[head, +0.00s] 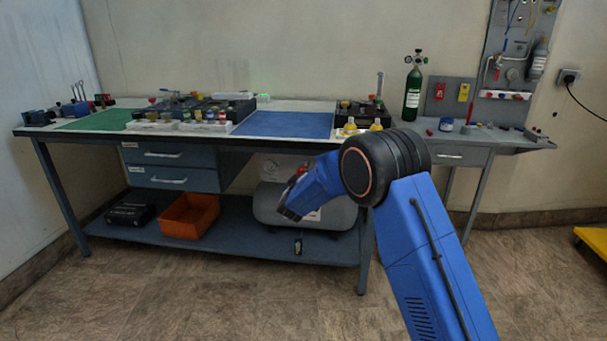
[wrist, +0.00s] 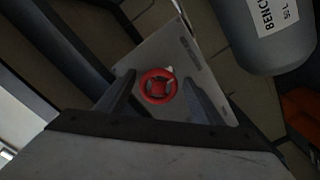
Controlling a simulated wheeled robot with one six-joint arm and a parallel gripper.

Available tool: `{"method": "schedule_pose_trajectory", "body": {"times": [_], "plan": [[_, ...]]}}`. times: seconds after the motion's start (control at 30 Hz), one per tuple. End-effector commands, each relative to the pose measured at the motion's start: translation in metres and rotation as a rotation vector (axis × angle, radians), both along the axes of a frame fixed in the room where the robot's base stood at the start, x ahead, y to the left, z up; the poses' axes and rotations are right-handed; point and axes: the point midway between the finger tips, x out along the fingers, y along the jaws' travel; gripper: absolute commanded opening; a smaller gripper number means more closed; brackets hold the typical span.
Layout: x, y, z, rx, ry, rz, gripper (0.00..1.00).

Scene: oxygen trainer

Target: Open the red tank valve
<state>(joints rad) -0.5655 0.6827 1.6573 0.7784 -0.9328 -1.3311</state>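The red tank valve, a round spoked handwheel (wrist: 157,87), shows in the wrist view in front of a pale grey plate (wrist: 150,60). My gripper (wrist: 159,76) is open, with one dark finger on each side of the wheel and a visible gap on both sides. Whether the fingertips reach the wheel's depth, I cannot tell. The grey tank (wrist: 270,40) with a "BENCH 50 L" label is at the upper right. In the head view the tank (head: 335,218) lies on the bench's lower shelf, partly behind my arm, and my gripper (head: 288,213) is in front of it.
The workbench top (head: 300,105) is above my gripper. An orange bin (head: 189,216) and a black case (head: 130,208) stand on the lower shelf (head: 240,240) to the left, below the drawers (head: 172,178). A green cylinder (head: 412,95) stands on the bench. The floor in front is clear.

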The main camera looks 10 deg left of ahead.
Motion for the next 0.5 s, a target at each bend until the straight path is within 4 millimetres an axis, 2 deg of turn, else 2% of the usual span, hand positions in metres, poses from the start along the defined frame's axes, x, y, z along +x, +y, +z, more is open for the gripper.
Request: {"method": "schedule_pose_trajectory", "body": {"times": [0.27,0.37,0.5], "plan": [[-0.003,0.000,0.002,0.001,-0.003,0.000,0.61],[-0.013,0.001,0.003,0.001,-0.004,0.001,0.61],[-0.037,0.002,0.003,0.002,-0.003,0.001,0.61]]}}
